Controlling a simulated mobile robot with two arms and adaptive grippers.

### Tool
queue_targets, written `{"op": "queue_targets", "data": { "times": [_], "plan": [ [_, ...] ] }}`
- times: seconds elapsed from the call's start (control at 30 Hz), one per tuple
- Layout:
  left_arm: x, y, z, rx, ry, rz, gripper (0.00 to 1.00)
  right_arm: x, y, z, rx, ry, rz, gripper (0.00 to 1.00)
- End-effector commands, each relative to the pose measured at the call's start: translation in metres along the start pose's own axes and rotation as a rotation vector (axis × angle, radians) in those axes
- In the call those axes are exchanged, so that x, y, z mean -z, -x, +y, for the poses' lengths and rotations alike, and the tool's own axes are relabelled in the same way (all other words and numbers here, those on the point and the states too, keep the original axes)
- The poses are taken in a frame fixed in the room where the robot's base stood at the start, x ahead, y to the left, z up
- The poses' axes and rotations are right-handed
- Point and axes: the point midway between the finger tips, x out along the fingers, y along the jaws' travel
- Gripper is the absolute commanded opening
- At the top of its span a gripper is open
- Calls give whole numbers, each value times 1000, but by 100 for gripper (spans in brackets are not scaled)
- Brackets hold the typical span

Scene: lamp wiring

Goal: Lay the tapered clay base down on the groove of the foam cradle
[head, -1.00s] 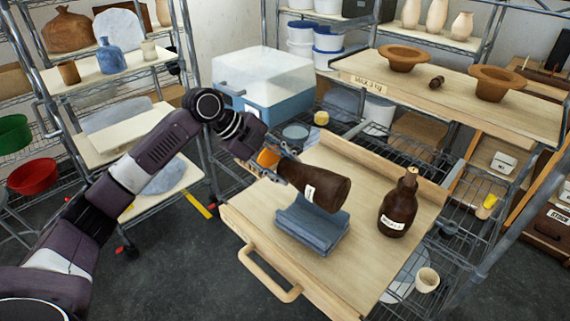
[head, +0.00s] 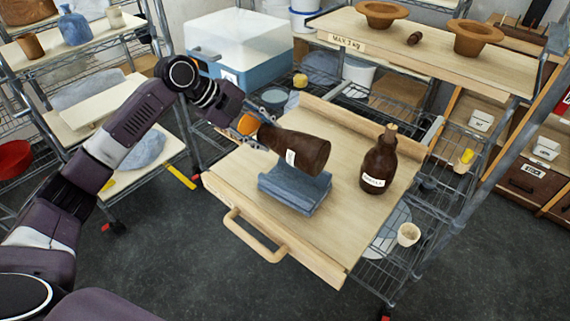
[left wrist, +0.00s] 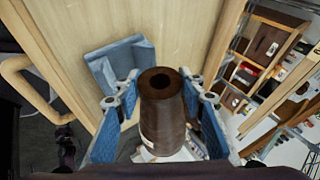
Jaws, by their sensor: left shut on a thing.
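The tapered clay base (head: 301,151) is dark brown with a white label, lying nearly sideways, with its wide end to the right. My left gripper (head: 262,133) is shut on its narrow end. In the left wrist view the base (left wrist: 162,118) sits between the two blue finger pads, its holed end facing the camera. The blue-grey foam cradle (head: 294,192) rests on the wooden board below the base, and also shows in the left wrist view (left wrist: 118,62). The base hides part of the groove; whether they touch I cannot tell. My right gripper is not in view.
A brown bottle-shaped piece (head: 379,160) with a label stands upright on the board (head: 335,235), right of the cradle. The board has a loop handle (head: 255,240) at its front left. A shelf (head: 430,60) with brown bowls is behind; a small cup (head: 408,234) sits lower right.

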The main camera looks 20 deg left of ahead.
Motion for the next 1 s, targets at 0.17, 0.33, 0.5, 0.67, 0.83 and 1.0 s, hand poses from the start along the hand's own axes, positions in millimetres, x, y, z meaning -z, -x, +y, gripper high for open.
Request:
{"op": "queue_targets", "data": {
  "times": [0.17, 0.33, 0.5, 0.67, 0.83, 1.0],
  "plan": [
    [0, 0, -2, 9, 0, 3, 0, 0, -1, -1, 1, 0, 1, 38],
    [-1, -4, 1, 9, 1, 3, 0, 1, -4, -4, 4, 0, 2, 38],
    [-4, -10, 6, 8, 1, 3, 0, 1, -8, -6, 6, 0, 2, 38],
    [-6, -17, 11, 8, 1, 4, 0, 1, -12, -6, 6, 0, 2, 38],
    [-9, -23, 16, 8, 1, 4, 0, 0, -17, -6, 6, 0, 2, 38],
    [-12, -30, 21, 9, 1, 4, 0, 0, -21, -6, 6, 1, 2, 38]
  ]
}}
